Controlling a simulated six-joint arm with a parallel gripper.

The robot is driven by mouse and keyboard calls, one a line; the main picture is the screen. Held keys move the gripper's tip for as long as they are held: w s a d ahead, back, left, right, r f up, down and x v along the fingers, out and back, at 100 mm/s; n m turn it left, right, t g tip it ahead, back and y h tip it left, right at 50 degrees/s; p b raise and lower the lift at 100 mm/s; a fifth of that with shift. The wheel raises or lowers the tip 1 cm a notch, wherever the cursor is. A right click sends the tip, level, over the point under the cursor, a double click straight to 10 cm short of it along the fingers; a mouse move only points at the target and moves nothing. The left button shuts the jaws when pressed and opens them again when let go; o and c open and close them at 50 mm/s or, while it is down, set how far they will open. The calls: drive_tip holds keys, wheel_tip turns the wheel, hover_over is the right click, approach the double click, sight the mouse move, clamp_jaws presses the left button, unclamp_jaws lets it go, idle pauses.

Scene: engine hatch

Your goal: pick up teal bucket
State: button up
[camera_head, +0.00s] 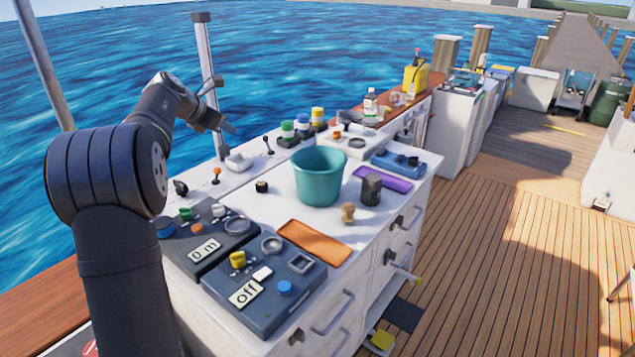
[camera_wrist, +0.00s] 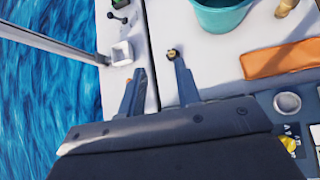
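The teal bucket (camera_head: 320,176) stands upright on the white cabinet top, near its middle. Its lower part also shows at the top right edge of the wrist view (camera_wrist: 222,14). My gripper (camera_head: 229,127) is raised above the left, water-side edge of the cabinet, to the left of the bucket and apart from it. In the wrist view my gripper (camera_wrist: 156,78) shows two fingers spread apart with nothing held between them.
An orange mat (camera_head: 314,241), a brown figurine (camera_head: 348,213), a dark cylinder (camera_head: 371,189) and a purple mat (camera_head: 382,179) lie around the bucket. Dark control panels (camera_head: 264,285) are at the front. A metal post (camera_head: 207,80) rises near my gripper.

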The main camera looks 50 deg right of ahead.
drive_tip(key=s+d+f+m+g+y, duration=0.2)
drive_tip(key=s+d+m+g, duration=0.15)
drive_tip(key=s+d, duration=0.55)
drive_tip(key=m+y, duration=0.3)
drive_tip(key=m, duration=0.1)
approach(330, 187)
drive_tip(key=shift+n, duration=0.25)
drive_tip(key=shift+x, duration=3.45)
drive_tip(key=shift+w, duration=0.2)
clamp_jaws()
drive_tip(key=shift+r, duration=0.15)
